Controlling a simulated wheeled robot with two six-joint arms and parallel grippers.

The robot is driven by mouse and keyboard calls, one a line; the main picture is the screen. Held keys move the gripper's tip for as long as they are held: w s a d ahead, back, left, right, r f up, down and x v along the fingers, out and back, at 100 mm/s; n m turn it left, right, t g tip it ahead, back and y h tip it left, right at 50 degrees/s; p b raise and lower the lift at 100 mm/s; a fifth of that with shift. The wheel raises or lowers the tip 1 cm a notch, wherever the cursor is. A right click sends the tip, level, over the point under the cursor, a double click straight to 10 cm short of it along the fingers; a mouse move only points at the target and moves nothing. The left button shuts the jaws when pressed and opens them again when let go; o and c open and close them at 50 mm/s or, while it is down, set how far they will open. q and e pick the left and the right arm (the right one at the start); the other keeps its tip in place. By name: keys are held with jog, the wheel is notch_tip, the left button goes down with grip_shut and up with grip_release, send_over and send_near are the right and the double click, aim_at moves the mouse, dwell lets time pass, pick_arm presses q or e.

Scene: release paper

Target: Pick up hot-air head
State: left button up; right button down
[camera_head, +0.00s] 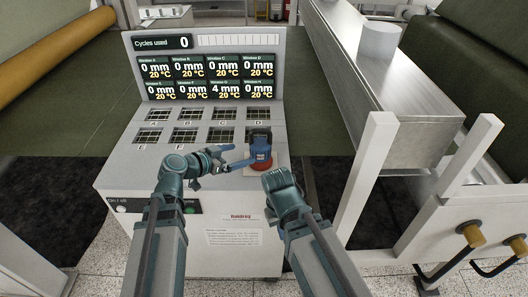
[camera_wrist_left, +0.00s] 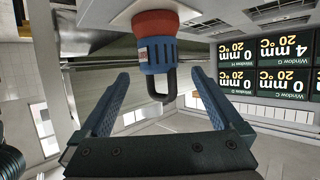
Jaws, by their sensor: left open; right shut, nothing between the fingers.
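The hot-air head (camera_head: 261,148) is a blue body with a dark top and a red-orange base.
The console (camera_head: 225,205) has several square windows marked with letters. Its screen (camera_head: 210,66) reads cycles used 0. A long metal beam (camera_head: 370,85) runs close along the right, with a white post (camera_head: 365,180) beside it. Green sheet material lies behind.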

aim_at(252, 151)
pick_arm(q)
jog(key=b+x, duration=0.2)
jog(key=x, duration=0.5)
jog(key=shift+w+d+f+b, duration=0.1)
jog(key=shift+w+f+b, duration=0.1)
jog(key=shift+b, duration=0.15)
jog(key=shift+w+d+f, duration=0.1)
jog(key=shift+w+d, duration=0.1)
jog(key=shift+d, duration=0.2)
jog(key=b+x, duration=0.1)
jog(key=x, duration=0.4)
jog(key=shift+w+d+b, duration=0.1)
jog(key=shift+d+b, duration=0.1)
jog(key=shift+b, duration=0.2)
jog(key=shift+r, duration=0.2)
grip_shut()
